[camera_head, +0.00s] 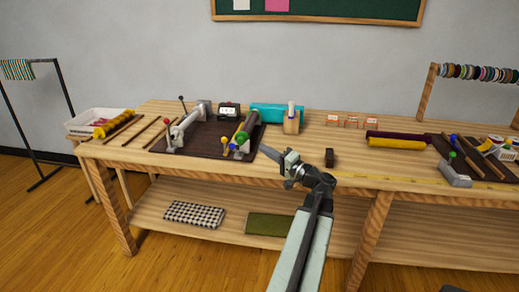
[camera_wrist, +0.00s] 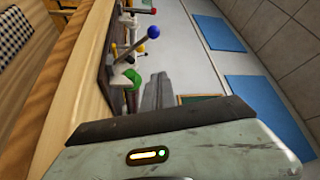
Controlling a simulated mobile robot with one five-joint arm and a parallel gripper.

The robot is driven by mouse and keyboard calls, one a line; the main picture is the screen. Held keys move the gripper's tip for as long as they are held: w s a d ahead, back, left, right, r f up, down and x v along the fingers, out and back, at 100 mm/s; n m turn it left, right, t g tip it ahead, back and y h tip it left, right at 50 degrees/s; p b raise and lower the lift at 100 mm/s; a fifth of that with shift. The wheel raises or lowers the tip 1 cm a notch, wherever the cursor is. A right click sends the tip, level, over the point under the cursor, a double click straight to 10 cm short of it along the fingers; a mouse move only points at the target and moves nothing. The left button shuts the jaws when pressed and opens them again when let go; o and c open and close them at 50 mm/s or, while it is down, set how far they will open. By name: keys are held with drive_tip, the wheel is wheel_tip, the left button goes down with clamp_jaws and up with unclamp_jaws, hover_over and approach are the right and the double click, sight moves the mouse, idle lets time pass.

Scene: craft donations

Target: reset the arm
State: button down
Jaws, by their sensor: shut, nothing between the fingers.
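My arm reaches up from the bottom of the head view, and my gripper (camera_head: 270,153) points up and to the left, near the front edge of the wooden workbench (camera_head: 340,179). Its fingers are shut with nothing between them. The fingertips appear beside the right edge of a dark mat (camera_head: 214,140); the gap between them cannot be judged. In the wrist view, the grey-green wrist housing fills the bottom, and the bench edge (camera_wrist: 80,85) runs up the left side.
The mat carries a clamp-like metal device (camera_head: 188,124) and a green-knobbed tool (camera_head: 241,138). A purple roll (camera_head: 398,136) and a yellow roll (camera_head: 396,143) lie further right. Open floor lies in front of the bench.

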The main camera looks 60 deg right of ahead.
idle(0.4)
drive_tip(key=w+a+f+n+g+y, duration=0.3)
drive_tip(key=w+a+f, duration=0.2)
drive_tip(key=w+a, duration=0.4)
drive_tip(key=w+a+f+n+g+y, duration=0.25)
drive_tip(key=w+a+f, duration=0.35)
drive_tip(key=a, duration=0.4)
drive_tip(key=w+a+f+n+g+y, duration=0.3)
drive_tip(key=w+a+f+y, duration=0.15)
drive_tip(key=w+a, duration=0.5)
drive_tip(key=s+a+f+n+g+h, duration=0.1)
drive_tip(key=a+f+n+g+h, duration=0.2)
drive_tip(key=a, duration=0.8)
drive_tip(key=s+a+f+n+g+h, duration=0.15)
drive_tip(key=a+f+g, duration=0.3)
drive_tip(key=a, duration=0.55)
drive_tip(key=a+f+n+g+h, duration=0.25)
drive_tip(key=a+f, duration=0.25)
drive_tip(key=a, duration=0.6)
wheel_tip(320, 180, up, 23)
drive_tip(key=g+p, duration=0.1)
drive_tip(key=p, duration=2.2)
drive_tip(key=shift+s+n, duration=0.2)
drive_tip(key=shift+n, duration=0.25)
drive_tip(key=shift+d, duration=0.1)
